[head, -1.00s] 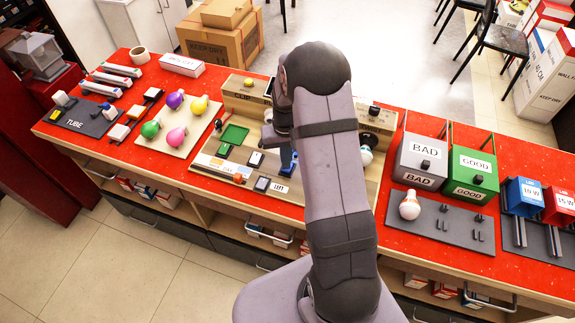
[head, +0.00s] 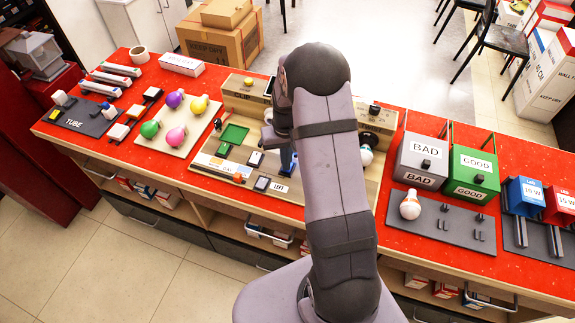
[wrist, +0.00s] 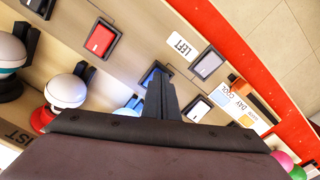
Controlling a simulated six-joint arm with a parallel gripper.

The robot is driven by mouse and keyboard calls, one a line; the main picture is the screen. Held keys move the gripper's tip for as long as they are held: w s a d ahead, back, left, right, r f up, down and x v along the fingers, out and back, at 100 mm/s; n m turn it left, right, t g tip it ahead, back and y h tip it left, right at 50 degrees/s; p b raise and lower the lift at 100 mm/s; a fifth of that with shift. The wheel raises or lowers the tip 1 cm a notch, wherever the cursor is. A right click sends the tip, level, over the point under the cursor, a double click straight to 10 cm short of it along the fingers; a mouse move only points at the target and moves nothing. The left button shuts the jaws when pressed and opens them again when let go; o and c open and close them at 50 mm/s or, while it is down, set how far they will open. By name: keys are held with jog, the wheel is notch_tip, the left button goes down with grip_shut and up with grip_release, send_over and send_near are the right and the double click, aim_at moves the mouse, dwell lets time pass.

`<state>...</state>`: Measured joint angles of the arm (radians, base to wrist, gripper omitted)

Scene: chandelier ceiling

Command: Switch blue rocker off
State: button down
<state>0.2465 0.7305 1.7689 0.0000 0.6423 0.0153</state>
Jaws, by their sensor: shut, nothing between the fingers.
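The blue rocker (wrist: 153,70) sits in a dark frame on the beige panel in the wrist view. My gripper (wrist: 161,88) is shut and empty, its fingertips at the blue rocker and covering part of it. I cannot tell whether the fingertips touch it or which way it is tipped. A red rocker (wrist: 101,39) is to its upper left. A pale rocker (wrist: 207,64) lies to the right, beside a "LEFT" label (wrist: 181,46). Another pale rocker (wrist: 197,110) lies lower right. In the head view my arm hides much of the panel (head: 215,163).
Lamps with white bulbs, one on a red base (wrist: 67,91), stand left in the wrist view. In the head view, coloured bulbs (head: 175,98) lie on a board to the left. BAD (head: 421,160) and GOOD (head: 472,171) boxes stand right on the red table.

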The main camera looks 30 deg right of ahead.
jog(key=shift+f+b, duration=0.3)
jog(key=shift+f, duration=0.15)
jog(key=shift+r, duration=0.15)
dwell(0.3)
notch_tip(320, 180, up, 7)
jog(key=p, duration=0.5)
jog(key=shift+p, duration=0.35)
dwell(0.3)
